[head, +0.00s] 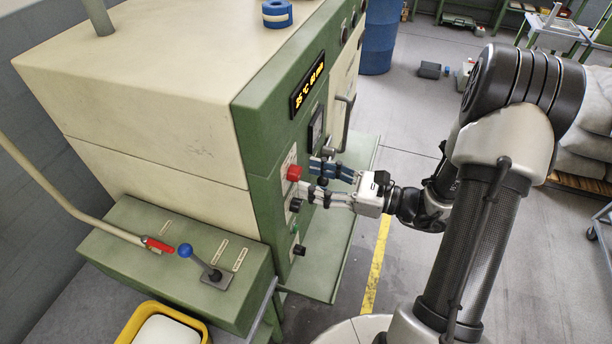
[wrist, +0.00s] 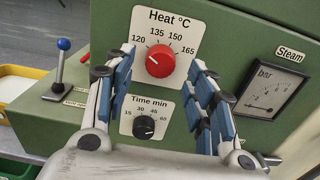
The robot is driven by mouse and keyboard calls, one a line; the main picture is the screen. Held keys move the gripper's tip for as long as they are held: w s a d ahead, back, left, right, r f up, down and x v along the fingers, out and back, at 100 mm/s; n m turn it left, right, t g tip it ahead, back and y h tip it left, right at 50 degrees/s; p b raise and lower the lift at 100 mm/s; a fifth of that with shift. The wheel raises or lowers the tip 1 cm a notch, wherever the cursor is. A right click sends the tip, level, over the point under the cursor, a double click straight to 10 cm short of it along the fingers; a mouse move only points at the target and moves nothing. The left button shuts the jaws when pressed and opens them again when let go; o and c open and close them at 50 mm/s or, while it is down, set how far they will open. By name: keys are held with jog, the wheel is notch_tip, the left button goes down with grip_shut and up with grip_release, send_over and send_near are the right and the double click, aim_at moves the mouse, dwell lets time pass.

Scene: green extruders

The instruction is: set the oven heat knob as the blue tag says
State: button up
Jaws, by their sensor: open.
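The red heat knob (head: 294,172) is on the green front panel of the oven (head: 250,130). In the wrist view the red knob (wrist: 160,64) sits on a white plate (wrist: 165,42) marked Heat °C, with 120, 135, 150 and 165. A small pale mark shows on the knob's left side, towards the 120 end; its exact setting is hard to read. My gripper (head: 312,180) is open in front of the panel. In the wrist view its blue-padded fingers (wrist: 162,75) stand either side of the knob, apparently apart from it. I cannot make out a blue tag.
The black Time min knob (wrist: 144,127) is just below. A Steam gauge (wrist: 269,87) is to the right. A door handle (head: 346,122) sticks out beyond the gripper. A blue-knobbed lever (head: 186,250) stands on the green side box. An amber display (head: 308,84) is above.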

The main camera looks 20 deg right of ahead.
aim_at(295, 174)
jog(key=shift+x, duration=1.2)
jog(key=shift+c, duration=0.4)
jog(key=c, duration=1)
jog(key=shift+r+m+p, duration=0.1)
jog(key=shift+m+p, duration=0.2)
jog(key=shift+p, duration=0.05)
jog(key=m+p, duration=0.3)
jog(key=shift+r, duration=0.1)
jog(key=shift+m+p, duration=1.75)
jog(key=shift+m, duration=0.25)
jog(key=shift+f, duration=0.2)
